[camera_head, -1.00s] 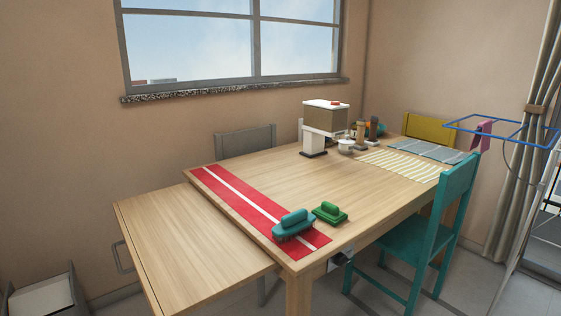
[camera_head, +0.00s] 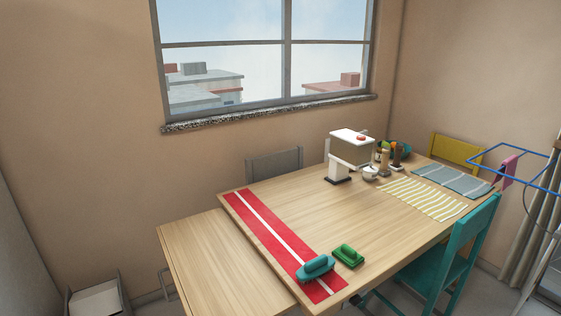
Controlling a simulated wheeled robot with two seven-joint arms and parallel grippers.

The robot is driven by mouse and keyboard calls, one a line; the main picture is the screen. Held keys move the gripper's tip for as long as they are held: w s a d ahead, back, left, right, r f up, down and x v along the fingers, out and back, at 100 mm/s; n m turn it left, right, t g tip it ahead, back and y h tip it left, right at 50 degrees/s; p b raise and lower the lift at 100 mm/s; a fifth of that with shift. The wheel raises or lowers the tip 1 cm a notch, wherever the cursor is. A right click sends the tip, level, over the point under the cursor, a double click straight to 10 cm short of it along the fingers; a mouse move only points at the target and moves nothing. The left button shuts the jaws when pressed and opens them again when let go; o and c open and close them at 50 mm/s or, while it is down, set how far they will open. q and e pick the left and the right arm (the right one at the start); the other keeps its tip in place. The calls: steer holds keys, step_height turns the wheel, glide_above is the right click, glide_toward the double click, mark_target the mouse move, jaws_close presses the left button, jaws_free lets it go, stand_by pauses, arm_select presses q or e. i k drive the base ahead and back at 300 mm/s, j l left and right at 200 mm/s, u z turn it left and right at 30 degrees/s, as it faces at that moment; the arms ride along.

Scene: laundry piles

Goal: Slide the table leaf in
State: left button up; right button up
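The wooden table (camera_head: 300,205) stands below the window. Its leaf (camera_head: 220,265) sticks out at the table's left end, a little lower than the main top. A metal handle (camera_head: 166,284) shows at the leaf's left edge, partly cut off from clear view. A red runner with a white stripe (camera_head: 262,232) lies across the top's left end, beside the leaf. Neither of my grippers shows in the head view.
Chairs are grey (camera_head: 274,166), yellow (camera_head: 457,152) and teal (camera_head: 455,258). A box (camera_head: 97,297) is at lower left.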

mark_target(215, 269)
steer(key=j+u, duration=0.75)
steer(key=i+l, duration=0.5)
steer(key=l, duration=0.2)
